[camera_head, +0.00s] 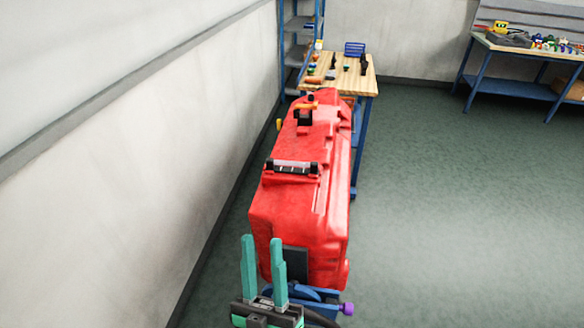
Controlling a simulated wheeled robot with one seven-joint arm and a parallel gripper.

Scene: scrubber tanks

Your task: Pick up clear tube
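A short clear tube (293,165) lies crosswise on top of the red scrubber tank (322,222), with black parts at its ends and along its front. My gripper (263,250) shows at the bottom of the head view, with two teal fingers pointing up. The fingers stand apart with nothing visible between them. My gripper is at the near end of the tank, well short of the tube in the picture. Whether the tube is fixed to the black parts I cannot tell.
A black fitting (304,117) sits farther back on the tank. A wooden workbench (355,84) with small items stands behind it, beside a blue shelf rack (299,24). A wall (110,170) runs close along the left. Open green floor (460,210) lies to the right.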

